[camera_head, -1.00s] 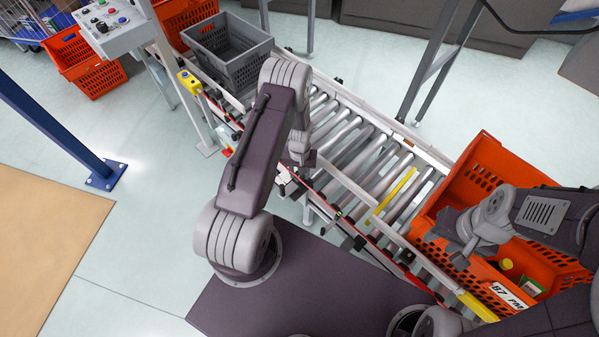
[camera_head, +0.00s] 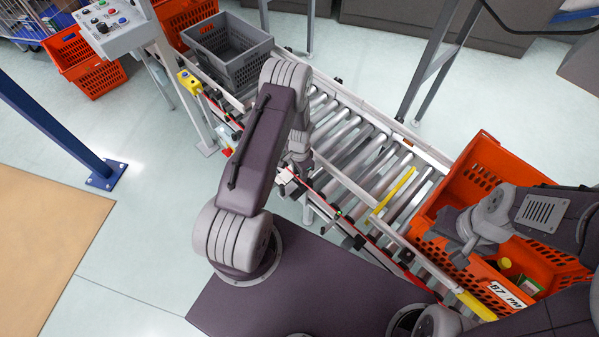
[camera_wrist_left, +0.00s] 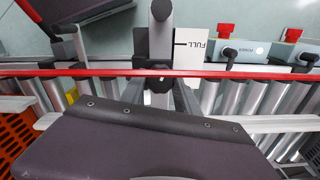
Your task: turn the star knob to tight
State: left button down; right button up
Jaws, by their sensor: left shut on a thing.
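The star knob (camera_wrist_left: 158,80) is a small dark shape at the red-edged rail in the left wrist view. It is mostly hidden, so its points and its angle cannot be made out. My left gripper (camera_wrist_left: 160,98) reaches down to the rail with its fingers around the knob, shut on it. In the head view my left gripper (camera_head: 292,176) is at the conveyor's near rail, mostly behind its own wrist. A white card (camera_wrist_left: 190,50) marked FULL with a black line sits beside the knob. My right gripper (camera_head: 458,252) hangs at the orange tote; its jaws are unclear.
The orange tote (camera_head: 452,190) holds a few small items at the conveyor's right end. A grey crate (camera_head: 240,75) stands at the far end. A yellow strip (camera_head: 393,190) crosses the rollers. Further red-tabbed fittings (camera_wrist_left: 228,52) line the rail.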

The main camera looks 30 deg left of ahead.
pick_arm(q)
jog(key=shift+m, duration=0.8)
jog(key=c, duration=0.9)
grip_release()
notch_tip(320, 180, up, 9)
jog(key=p, duration=0.1)
jog(key=shift+r, duration=0.1)
